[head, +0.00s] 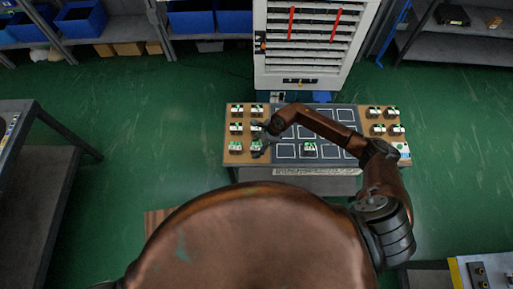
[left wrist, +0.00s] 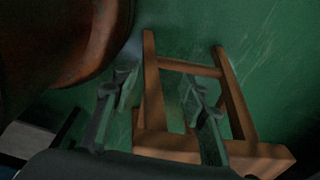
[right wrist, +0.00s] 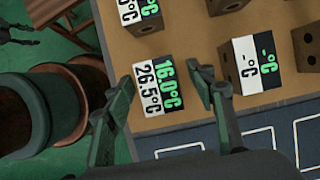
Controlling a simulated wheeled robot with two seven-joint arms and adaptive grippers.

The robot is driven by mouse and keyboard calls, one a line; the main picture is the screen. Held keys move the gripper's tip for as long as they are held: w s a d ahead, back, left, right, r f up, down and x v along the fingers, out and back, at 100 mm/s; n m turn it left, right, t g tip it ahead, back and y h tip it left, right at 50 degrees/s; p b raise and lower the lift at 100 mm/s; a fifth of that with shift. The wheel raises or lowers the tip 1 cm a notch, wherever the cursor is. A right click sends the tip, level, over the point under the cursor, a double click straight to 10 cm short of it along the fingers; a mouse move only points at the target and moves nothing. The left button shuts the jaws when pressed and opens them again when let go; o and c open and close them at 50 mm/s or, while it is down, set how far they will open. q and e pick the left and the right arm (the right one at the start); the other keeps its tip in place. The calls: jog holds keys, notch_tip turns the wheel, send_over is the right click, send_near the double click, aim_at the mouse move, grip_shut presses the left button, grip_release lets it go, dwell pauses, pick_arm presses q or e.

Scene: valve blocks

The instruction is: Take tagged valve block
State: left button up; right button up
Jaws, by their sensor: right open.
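Several small brown valve blocks with white-and-green tops stand on the table's wooden left pad (head: 243,126) and right pad (head: 386,139). One valve block (head: 310,149) sits in an outlined square on the dark middle panel. My right gripper (head: 262,143) is over the left pad. In the right wrist view my right gripper (right wrist: 165,105) is open, its fingers on either side of a block (right wrist: 160,87) tagged "16.0°C" and "26.5°C"; contact cannot be told. A block (right wrist: 256,66) with dashes on its tag stands just right of the fingers. My left gripper (left wrist: 158,112) is open and empty.
The dark panel (head: 345,118) has several white-outlined squares, mostly empty. A tall slatted cabinet (head: 312,45) stands behind the table. A wooden stool-like frame (left wrist: 182,68) is beyond my left fingers. Shelves with blue bins (head: 80,18) are at the back left.

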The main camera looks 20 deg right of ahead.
jog(key=shift+c, duration=0.5)
grip_shut()
jog(key=shift+r, duration=0.15)
